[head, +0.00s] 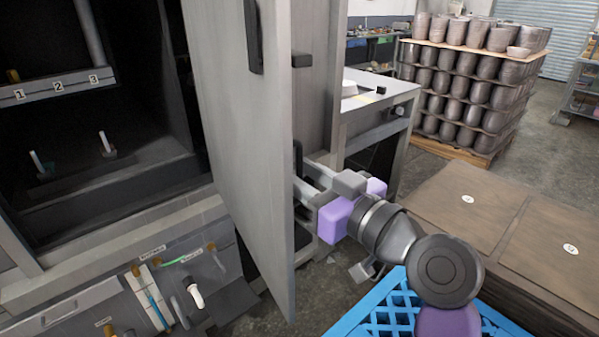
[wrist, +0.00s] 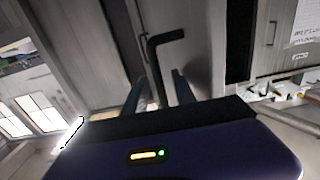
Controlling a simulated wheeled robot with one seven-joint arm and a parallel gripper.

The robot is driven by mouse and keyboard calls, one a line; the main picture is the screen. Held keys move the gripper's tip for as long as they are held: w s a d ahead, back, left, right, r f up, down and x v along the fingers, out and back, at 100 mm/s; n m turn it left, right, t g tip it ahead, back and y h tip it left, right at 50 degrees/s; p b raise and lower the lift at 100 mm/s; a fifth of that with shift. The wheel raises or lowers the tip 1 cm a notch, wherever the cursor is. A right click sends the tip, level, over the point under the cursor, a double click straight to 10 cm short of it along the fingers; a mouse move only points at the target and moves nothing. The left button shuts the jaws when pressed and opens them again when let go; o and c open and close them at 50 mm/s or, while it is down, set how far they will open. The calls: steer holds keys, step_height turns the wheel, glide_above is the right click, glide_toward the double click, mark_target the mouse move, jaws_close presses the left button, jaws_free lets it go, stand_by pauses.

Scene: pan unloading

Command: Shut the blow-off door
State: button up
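The blow-off door (head: 240,130) is a tall grey panel standing open, swung out from the dark cabinet on the left. My gripper (head: 306,180) is on the right side of the door, its fingers pointing at the door's face. A black bar handle (wrist: 154,60) shows in the wrist view, its lower part reaching down between my two fingers (wrist: 163,92). The fingers are apart. Whether they touch the handle is hidden. In the head view a dark piece of the handle (head: 297,158) shows just past the door's edge.
The open cabinet (head: 100,185) has a numbered strip (head: 58,86) and a lower panel with valves (head: 195,295). A blue crate (head: 375,305) is below my arm.

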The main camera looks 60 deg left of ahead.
jaws_close()
stand_by(1.3)
